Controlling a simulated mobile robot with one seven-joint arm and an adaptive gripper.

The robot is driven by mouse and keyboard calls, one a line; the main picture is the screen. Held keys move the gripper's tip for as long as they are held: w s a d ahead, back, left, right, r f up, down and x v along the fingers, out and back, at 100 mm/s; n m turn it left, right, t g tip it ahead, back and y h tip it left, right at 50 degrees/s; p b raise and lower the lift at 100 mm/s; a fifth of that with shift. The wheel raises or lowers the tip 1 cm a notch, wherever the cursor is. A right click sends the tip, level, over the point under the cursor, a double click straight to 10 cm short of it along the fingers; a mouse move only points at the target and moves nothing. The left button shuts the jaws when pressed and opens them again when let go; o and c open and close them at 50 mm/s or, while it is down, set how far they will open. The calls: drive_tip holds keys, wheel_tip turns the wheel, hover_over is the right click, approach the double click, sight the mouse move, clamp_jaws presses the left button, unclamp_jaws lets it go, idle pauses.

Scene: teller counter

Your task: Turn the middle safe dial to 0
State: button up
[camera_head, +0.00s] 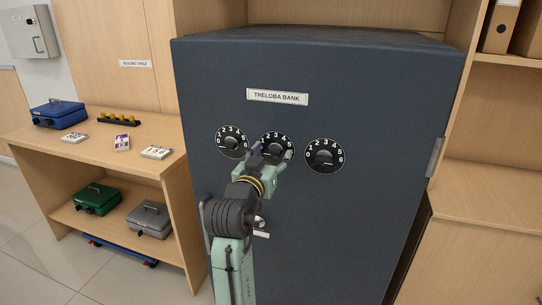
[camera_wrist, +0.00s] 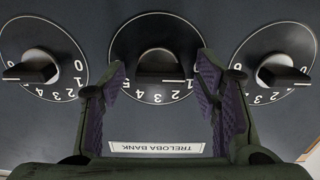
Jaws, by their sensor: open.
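The middle safe dial (camera_head: 275,138) is black with white digits, on the front of the dark blue safe (camera_head: 330,220). My gripper (camera_head: 272,153) is in front of it and covers its lower part in the head view. In the upside-down wrist view, the middle dial (camera_wrist: 155,50) lies between and beyond the open fingers of my gripper (camera_wrist: 163,88). Its raised knob has a bar lying level, with a white mark at its right end near the 1. The exact reading is unclear, and the right finger covers part of the rim. Contact with the knob cannot be made out.
A left dial (camera_head: 233,142) and a right dial (camera_head: 325,155) sit close on either side. The bank label (camera_head: 277,97) is above them. A wooden table (camera_head: 100,150) with cash boxes and number cards stands to the left. A wooden cabinet (camera_head: 490,230) is at the right.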

drive_tip(key=v, duration=1.2)
